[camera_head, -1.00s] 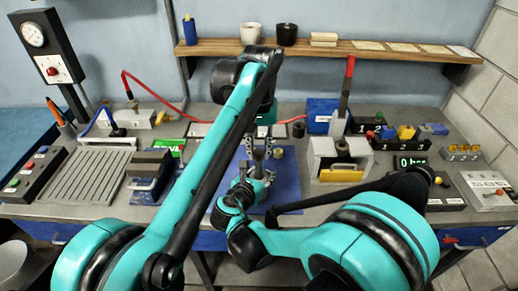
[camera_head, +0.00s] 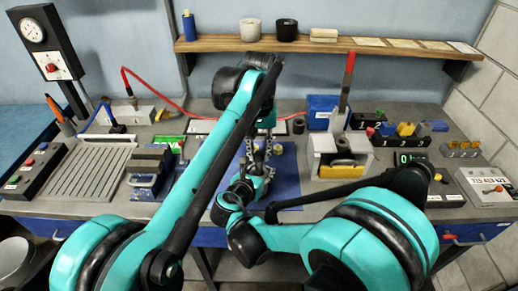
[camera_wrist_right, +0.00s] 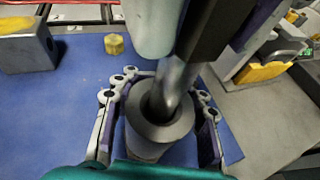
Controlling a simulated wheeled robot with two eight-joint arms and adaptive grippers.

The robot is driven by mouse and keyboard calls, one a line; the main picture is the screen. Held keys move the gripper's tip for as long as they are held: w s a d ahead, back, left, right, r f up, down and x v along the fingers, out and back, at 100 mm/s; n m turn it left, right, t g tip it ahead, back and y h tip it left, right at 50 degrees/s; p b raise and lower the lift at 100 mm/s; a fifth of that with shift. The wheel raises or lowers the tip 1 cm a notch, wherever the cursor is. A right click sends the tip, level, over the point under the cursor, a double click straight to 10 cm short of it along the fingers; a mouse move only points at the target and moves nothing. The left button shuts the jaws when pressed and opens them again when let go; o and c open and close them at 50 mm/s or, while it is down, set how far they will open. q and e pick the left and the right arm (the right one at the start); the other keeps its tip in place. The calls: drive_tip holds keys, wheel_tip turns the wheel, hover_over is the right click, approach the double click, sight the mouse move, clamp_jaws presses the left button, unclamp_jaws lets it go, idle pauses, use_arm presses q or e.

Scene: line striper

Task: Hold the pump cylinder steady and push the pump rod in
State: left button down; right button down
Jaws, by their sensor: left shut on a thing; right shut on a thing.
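The grey pump cylinder (camera_wrist_right: 158,135) stands upright between the fingers of my right gripper (camera_wrist_right: 160,110) in the right wrist view. Its open round mouth faces up. The shiny pump rod (camera_wrist_right: 172,88) sits in the mouth, slightly tilted in this view, and its upper part is hidden by my left gripper (camera_wrist_right: 195,35). My left gripper is shut on the rod from above. In the head view, my left gripper (camera_head: 259,146) and my right gripper (camera_head: 262,172) meet over the blue mat (camera_head: 286,190). The cylinder and rod are mostly hidden there by my arms.
A small yellow piece (camera_wrist_right: 114,44) lies on the mat near the cylinder. A grey block with a yellow top (camera_wrist_right: 25,45) stands at the left. A grey holder with a yellow part (camera_head: 340,170) and a red-handled lever (camera_head: 345,90) stand right of the mat.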

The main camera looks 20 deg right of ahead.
use_arm(q)
drive_tip(key=shift+f, duration=0.55)
idle(0.4)
drive_tip(key=c, duration=0.9)
unclamp_jaws()
drive_tip(key=shift+r, duration=3.5)
use_arm(e)
drive_tip(key=c, duration=0.8)
unclamp_jaws()
